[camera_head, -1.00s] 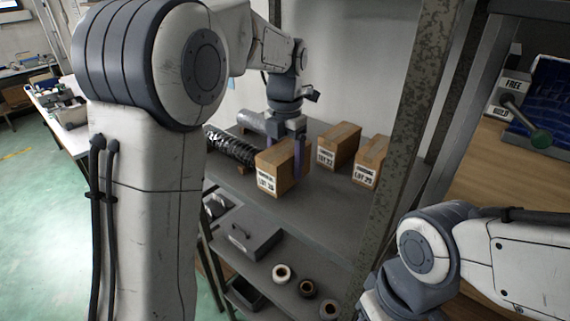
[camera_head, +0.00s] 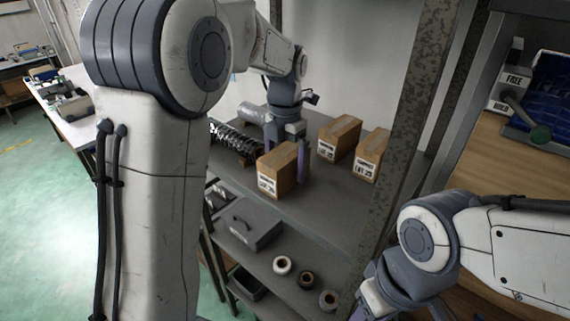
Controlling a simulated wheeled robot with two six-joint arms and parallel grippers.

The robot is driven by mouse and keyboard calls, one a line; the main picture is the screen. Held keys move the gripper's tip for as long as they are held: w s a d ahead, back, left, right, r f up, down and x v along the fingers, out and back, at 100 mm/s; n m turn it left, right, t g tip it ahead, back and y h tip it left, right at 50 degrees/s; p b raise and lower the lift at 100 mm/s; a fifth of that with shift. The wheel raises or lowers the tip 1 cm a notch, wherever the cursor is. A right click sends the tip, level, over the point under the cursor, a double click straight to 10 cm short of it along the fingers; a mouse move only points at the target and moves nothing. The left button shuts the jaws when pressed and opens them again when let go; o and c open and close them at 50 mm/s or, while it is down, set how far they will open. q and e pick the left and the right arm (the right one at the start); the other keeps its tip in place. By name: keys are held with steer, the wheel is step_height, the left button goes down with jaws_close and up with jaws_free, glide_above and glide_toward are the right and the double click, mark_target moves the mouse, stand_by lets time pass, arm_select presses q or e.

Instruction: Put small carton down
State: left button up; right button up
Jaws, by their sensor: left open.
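A small brown carton (camera_head: 278,172) with a white label on its front stands upright on the grey upper shelf (camera_head: 325,207). My left gripper (camera_head: 290,155) reaches down at the carton from behind and is open. One purple finger shows beside the carton's right side. The other finger is mostly hidden behind the carton, so I cannot tell whether either finger touches it. My right arm is at the lower right, outside the shelf. Only part of its gripper end (camera_head: 371,303) shows at the bottom edge, and its jaws cannot be made out.
Two similar cartons (camera_head: 339,139) (camera_head: 369,155) stand to the right on the same shelf. A black coil spring (camera_head: 234,143) lies to the left. A grey metal box (camera_head: 247,222) and several rolls (camera_head: 282,265) sit on the shelf below. A rusty shelf post (camera_head: 408,140) stands between my arms.

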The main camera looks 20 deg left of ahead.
arm_select(q)
step_height(320, 180, up, 7)
steer(key=shift+r+b, duration=0.15)
steer(key=shift+b, duration=0.45)
